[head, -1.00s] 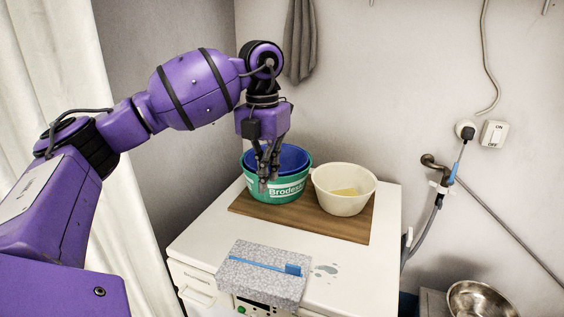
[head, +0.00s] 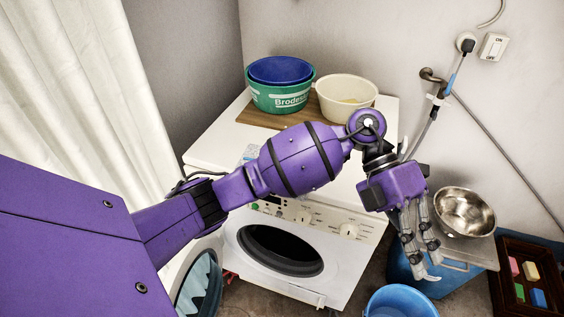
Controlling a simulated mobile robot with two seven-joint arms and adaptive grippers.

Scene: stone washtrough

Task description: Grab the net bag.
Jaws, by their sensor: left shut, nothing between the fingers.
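I cannot make out a net bag anywhere in the head view. My left gripper (head: 424,262) hangs fingers down at the right of the washing machine, in front of a blue bin (head: 400,268). It is shut and holds nothing. A steel bowl (head: 464,211) lies just right of it, and the rim of a blue bucket (head: 400,303) is below it. My right gripper is not in view.
The washing machine (head: 330,268) has an open round door (head: 203,285) at left. A green tub (head: 280,101) and a cream bowl (head: 347,98) stand on its wooden board. A dark crate (head: 510,245) with coloured blocks is at right. A hose hangs on the wall.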

